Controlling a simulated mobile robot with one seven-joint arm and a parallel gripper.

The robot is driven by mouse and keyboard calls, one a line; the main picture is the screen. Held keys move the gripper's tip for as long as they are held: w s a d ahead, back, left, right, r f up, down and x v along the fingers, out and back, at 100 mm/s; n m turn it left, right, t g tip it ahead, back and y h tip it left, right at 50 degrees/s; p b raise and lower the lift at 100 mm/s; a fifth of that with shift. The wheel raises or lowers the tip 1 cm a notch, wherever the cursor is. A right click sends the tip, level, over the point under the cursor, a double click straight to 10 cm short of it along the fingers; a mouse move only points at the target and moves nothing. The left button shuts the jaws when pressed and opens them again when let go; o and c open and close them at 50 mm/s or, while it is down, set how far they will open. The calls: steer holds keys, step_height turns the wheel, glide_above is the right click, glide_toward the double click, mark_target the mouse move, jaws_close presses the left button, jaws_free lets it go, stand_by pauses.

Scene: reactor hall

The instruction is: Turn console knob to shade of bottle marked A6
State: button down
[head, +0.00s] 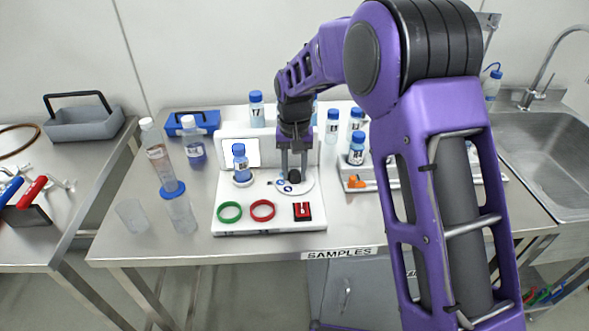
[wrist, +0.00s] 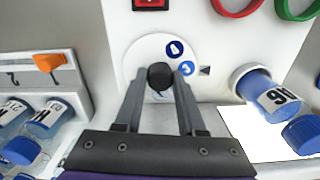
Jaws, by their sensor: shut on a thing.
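A dark knob (wrist: 160,76) stands on a white round dial (wrist: 135,58) of the console (head: 228,198). My gripper (head: 294,172) reaches down onto the dial, and its two fingers close on the knob's sides in the wrist view (wrist: 160,88). Two blue round marks with white symbols show on the dial; the lower one (wrist: 186,68) sits nearest a small dark pointer mark (wrist: 204,70) on the panel. The rest of the dial's marks are hidden or not visible. A blue-capped bottle (wrist: 258,88) with bluish liquid stands in a round holder beside the dial; its upside-down label looks like A6.
The console also has a green ring (head: 230,212), a red ring (head: 263,210) and a red switch (head: 303,211). A rack (head: 352,183) with several blue-capped bottles and an orange clip is at right. A sink (head: 550,160) is far right.

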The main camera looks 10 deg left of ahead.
mark_target(294, 172)
steer(key=shift+r+m, duration=0.1)
steer(key=shift+m, duration=0.7)
steer(key=c, duration=0.5)
jaws_free()
step_height(294, 172, up, 17)
steer(key=p, duration=0.1)
steer(key=shift+r, duration=0.15)
